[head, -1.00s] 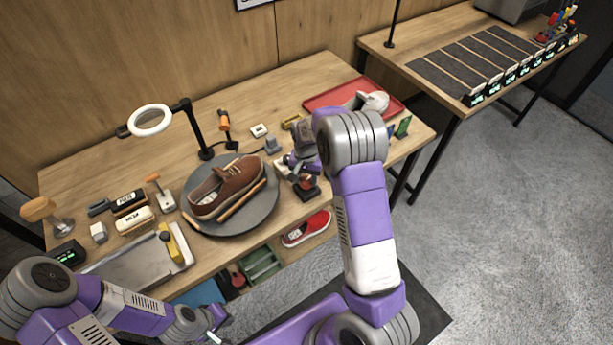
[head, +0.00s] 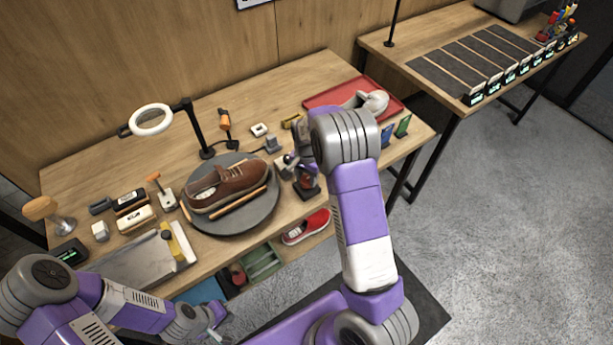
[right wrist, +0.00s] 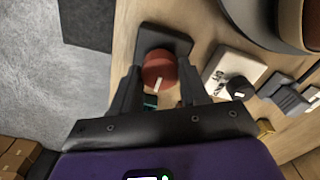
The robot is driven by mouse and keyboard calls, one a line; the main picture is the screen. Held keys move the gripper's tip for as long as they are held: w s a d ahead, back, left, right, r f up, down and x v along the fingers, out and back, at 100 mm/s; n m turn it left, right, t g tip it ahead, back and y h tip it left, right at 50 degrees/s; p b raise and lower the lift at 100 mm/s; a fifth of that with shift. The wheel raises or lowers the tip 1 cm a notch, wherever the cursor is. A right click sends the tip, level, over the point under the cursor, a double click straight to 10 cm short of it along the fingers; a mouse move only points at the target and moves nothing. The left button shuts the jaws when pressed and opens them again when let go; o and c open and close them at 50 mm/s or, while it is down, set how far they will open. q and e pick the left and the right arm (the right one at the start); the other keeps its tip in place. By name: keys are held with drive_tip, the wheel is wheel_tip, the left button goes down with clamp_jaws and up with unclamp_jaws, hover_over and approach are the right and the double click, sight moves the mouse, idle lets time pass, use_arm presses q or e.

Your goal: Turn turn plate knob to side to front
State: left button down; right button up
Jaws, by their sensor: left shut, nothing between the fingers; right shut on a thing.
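The round turn plate (head: 240,222) carries a brown sneaker (head: 228,186), its toe pointing right, with a thin wooden strip along its near side. The red knob (right wrist: 157,66) with a white mark sits on a dark base to the right of the plate; it also shows in the head view (head: 308,182). My right gripper (right wrist: 160,78) is shut on the red knob, with a finger on each side. My left gripper (head: 217,325) is shut and empty, low in front of the table, far from the knob.
Brushes and small blocks (head: 135,215) stand left of the plate near a metal tray (head: 140,262). A ring lamp (head: 150,120) stands behind. A red tray (head: 325,102) lies at the back right. A red shoe (head: 306,226) sits on the shelf below.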

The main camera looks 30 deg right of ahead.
sight(307, 179)
drive_tip(key=o, duration=1.1)
drive_tip(key=shift+c, duration=0.2)
drive_tip(key=shift+r, duration=0.15)
wheel_tip(307, 179, up, 7)
drive_tip(key=shift+r+p, duration=0.2)
drive_tip(key=shift+p, duration=0.2)
drive_tip(key=shift+f, duration=0.1)
